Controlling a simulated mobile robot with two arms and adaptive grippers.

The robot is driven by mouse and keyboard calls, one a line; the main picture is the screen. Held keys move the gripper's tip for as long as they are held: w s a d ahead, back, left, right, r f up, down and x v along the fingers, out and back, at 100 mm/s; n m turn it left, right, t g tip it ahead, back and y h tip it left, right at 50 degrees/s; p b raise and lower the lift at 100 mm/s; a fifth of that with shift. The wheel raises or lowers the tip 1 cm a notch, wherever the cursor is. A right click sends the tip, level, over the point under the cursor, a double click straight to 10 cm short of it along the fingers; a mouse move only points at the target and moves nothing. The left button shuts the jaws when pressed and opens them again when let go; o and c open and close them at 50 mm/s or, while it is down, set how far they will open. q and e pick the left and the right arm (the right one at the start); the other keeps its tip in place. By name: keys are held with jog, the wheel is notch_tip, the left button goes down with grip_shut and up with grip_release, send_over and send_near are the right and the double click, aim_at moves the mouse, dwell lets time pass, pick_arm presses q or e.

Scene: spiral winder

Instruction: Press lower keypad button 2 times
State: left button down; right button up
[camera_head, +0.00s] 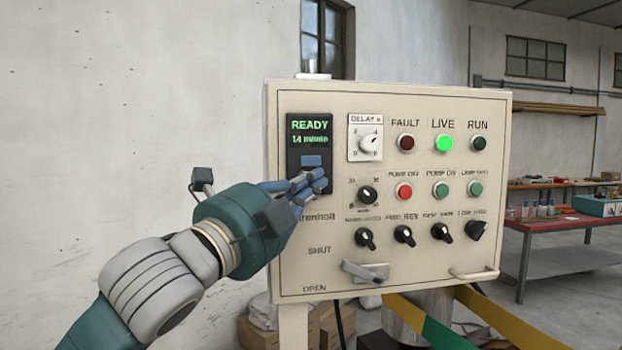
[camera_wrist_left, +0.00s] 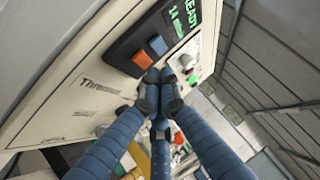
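The black keypad unit (camera_head: 293,150) is at the upper left of the cream control panel, with a green display reading READY above its buttons. Its upper button (camera_head: 311,161) is blue and also shows in the left wrist view (camera_wrist_left: 158,45). The lower button (camera_wrist_left: 142,61) is orange in the wrist view; my fingers hide it in the head view. My left gripper (camera_head: 318,180) has its blue fingers drawn together and empty. Their tips (camera_wrist_left: 160,88) are close to the lower button; I cannot tell whether they touch it. My right gripper is in neither view.
The panel (camera_head: 330,250) carries a delay dial (camera_head: 369,143), lamps, coloured pump buttons, several black knobs and a lever (camera_head: 365,273) at the bottom. A handle (camera_head: 474,273) projects at the lower right. A red workbench (camera_head: 560,224) stands behind at the right.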

pick_arm(q)
jog(key=shift+w, duration=0.1)
dwell(0.3)
jog(key=shift+w, duration=0.3)
jog(key=shift+w+a+p, duration=0.1)
jog(key=shift+w+p, duration=0.05)
jog(key=shift+p, duration=0.2)
jog(key=shift+w, duration=0.3)
dwell(0.4)
jog(key=shift+s, duration=0.8)
